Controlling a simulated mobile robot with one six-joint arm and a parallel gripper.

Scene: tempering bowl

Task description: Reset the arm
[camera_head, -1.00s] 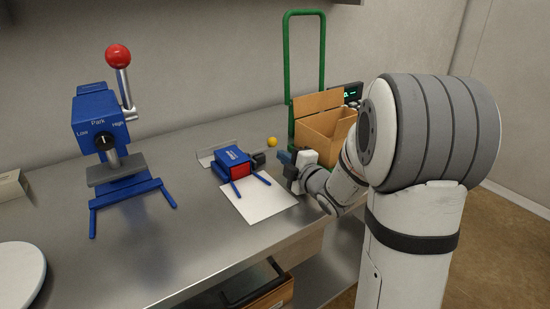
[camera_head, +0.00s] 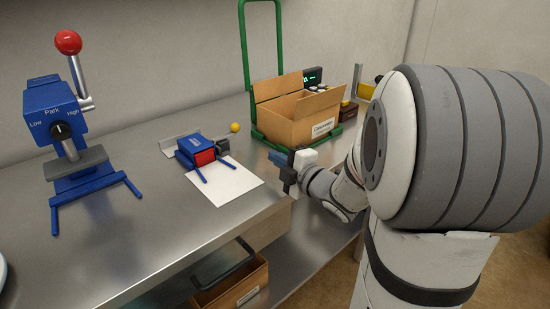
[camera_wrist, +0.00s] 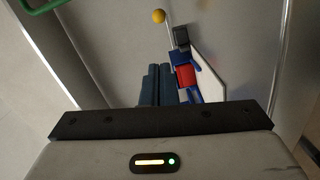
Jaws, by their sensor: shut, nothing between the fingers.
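My arm reaches in from the right in the head view, and my gripper (camera_head: 277,158) is over the front edge of the table, to the right of the white sheet. In the wrist view the two blue fingers of my gripper (camera_wrist: 158,70) are side by side, shut and empty.
An open cardboard box (camera_head: 297,124) in a green frame (camera_head: 243,50) stands beyond my gripper. A blue stand with a red-knobbed lever (camera_head: 68,42) is at the left. A lower shelf holds another box (camera_head: 232,290). The table's front left (camera_head: 130,240) is clear.

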